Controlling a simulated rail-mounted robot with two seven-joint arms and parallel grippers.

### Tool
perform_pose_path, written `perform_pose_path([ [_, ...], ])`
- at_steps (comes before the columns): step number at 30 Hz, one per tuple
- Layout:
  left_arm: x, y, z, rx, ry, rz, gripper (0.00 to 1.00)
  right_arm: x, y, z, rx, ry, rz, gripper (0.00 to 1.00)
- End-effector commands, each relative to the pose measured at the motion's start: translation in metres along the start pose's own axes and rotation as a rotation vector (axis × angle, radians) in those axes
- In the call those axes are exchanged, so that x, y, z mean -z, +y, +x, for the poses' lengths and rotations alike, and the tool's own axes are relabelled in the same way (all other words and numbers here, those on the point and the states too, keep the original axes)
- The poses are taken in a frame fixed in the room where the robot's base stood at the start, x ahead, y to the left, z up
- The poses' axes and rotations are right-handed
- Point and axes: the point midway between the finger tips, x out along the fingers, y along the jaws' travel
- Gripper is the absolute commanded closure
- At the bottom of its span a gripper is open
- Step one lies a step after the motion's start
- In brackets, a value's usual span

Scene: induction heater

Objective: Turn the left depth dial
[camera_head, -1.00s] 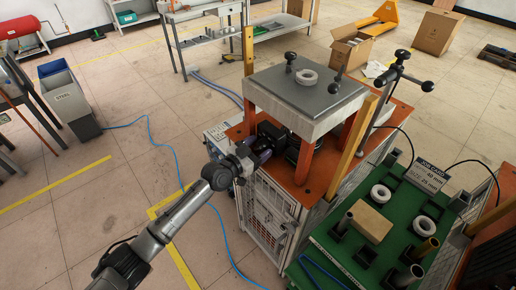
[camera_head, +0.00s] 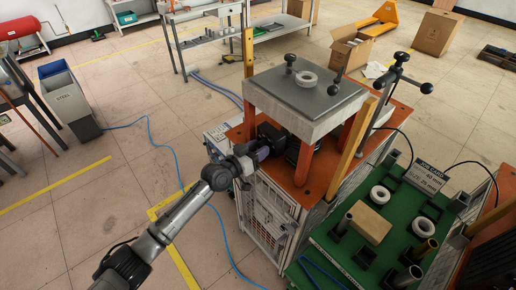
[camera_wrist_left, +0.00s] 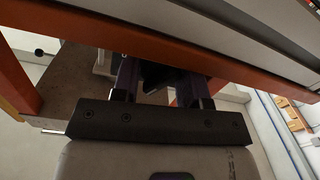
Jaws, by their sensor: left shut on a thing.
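My left gripper (camera_head: 262,153) reaches under the thick grey top plate (camera_head: 306,92) of the orange-framed machine, at its left side. Its fingers are shut on a small dark part (camera_wrist_left: 154,76), which seems to be the left depth dial. The fingers and the shade under the plate hide most of it, so its setting cannot be read. In the left wrist view the two dark purple fingers (camera_wrist_left: 157,88) stand on either side of this part, below the orange frame. A black unit (camera_head: 277,137) sits just beyond the fingertips. My right gripper is not in view.
A yellow upright (camera_head: 249,65) stands behind the gripper, another (camera_head: 358,135) at right. Open floor lies left.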

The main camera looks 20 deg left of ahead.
Motion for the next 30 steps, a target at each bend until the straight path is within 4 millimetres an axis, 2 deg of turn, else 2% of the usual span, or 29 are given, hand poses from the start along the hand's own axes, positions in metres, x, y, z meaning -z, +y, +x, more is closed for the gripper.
perform_pose_path([
  [4, 0.0002, -0.0003, -0.0001, 0.001, -0.004, -0.092, 0.83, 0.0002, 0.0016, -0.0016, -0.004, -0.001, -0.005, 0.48],
  [13, -0.0001, -0.0003, -0.0001, 0.000, -0.004, -0.107, 0.83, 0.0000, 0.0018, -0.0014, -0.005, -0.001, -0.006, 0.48],
  [14, -0.0001, -0.0003, -0.0001, 0.000, -0.004, -0.107, 0.59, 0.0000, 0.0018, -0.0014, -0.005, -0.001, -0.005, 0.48],
  [21, -0.0001, -0.0002, -0.0001, 0.000, -0.004, -0.105, 0.36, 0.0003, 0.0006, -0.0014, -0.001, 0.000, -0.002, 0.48],
  [30, 0.0002, -0.0002, -0.0021, 0.000, -0.005, -0.105, 0.34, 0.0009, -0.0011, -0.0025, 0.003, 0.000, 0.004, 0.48],
])
